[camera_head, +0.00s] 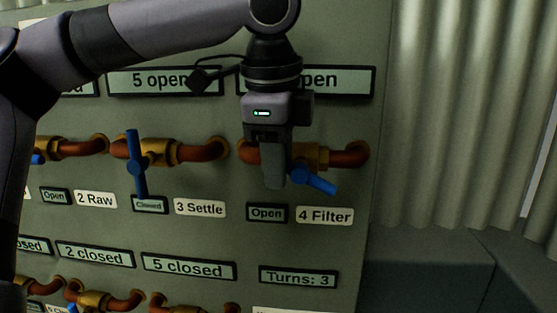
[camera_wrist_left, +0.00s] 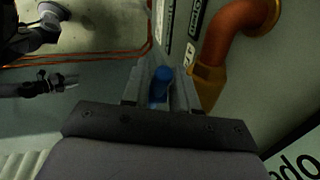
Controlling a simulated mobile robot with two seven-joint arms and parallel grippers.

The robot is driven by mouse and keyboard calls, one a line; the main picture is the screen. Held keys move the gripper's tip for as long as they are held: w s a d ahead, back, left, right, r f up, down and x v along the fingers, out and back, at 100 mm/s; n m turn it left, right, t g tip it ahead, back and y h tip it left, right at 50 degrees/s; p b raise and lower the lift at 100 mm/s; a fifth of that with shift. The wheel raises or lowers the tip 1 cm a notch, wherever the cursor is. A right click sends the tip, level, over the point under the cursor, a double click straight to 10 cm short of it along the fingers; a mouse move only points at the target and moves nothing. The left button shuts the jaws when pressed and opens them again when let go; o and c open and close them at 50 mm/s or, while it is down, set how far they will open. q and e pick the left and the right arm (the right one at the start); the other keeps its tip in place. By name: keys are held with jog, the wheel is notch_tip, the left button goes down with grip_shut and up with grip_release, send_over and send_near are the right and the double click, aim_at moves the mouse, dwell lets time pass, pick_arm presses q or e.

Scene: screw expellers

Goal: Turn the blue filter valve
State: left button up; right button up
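The blue filter valve (camera_head: 315,181) is on the panel above the "4 Filter" label (camera_head: 325,215). Its handle slants down to the right, and the display beside the label reads "Open" (camera_head: 267,212). My left gripper (camera_head: 273,178) is in front of the valve and hides the handle's other end. In the left wrist view the blue handle (camera_wrist_left: 160,84) sits between the two fingers (camera_wrist_left: 160,95), which are close on both sides and look shut on it. My right gripper is outside the head view; a dark gripper-like shape at the left of the wrist view is unclear.
Left of it, the settle valve (camera_head: 137,165) has an upright blue handle, labelled "Closed". Copper pipes (camera_head: 350,155) stick out beside the valves. A "Turns: 3" display (camera_head: 298,278) is below. Right of the panel are corrugated wall and free room.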

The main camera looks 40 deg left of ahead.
pick_arm(q)
jog(key=shift+c, duration=0.2)
grip_shut()
jog(key=shift+a+f+t+h, duration=0.15)
jog(key=shift+f+t+h, duration=0.2)
jog(key=shift+t+h, duration=0.55)
jog(key=shift+f+n+t+h, duration=0.2)
jog(key=shift+t+h, duration=0.1)
jog(key=shift+h, duration=0.35)
jog(key=shift+f+n+t+h, duration=0.2)
jog(key=shift+t+h, duration=0.1)
jog(key=shift+h, duration=0.35)
jog(key=shift+o, duration=0.2)
grip_release()
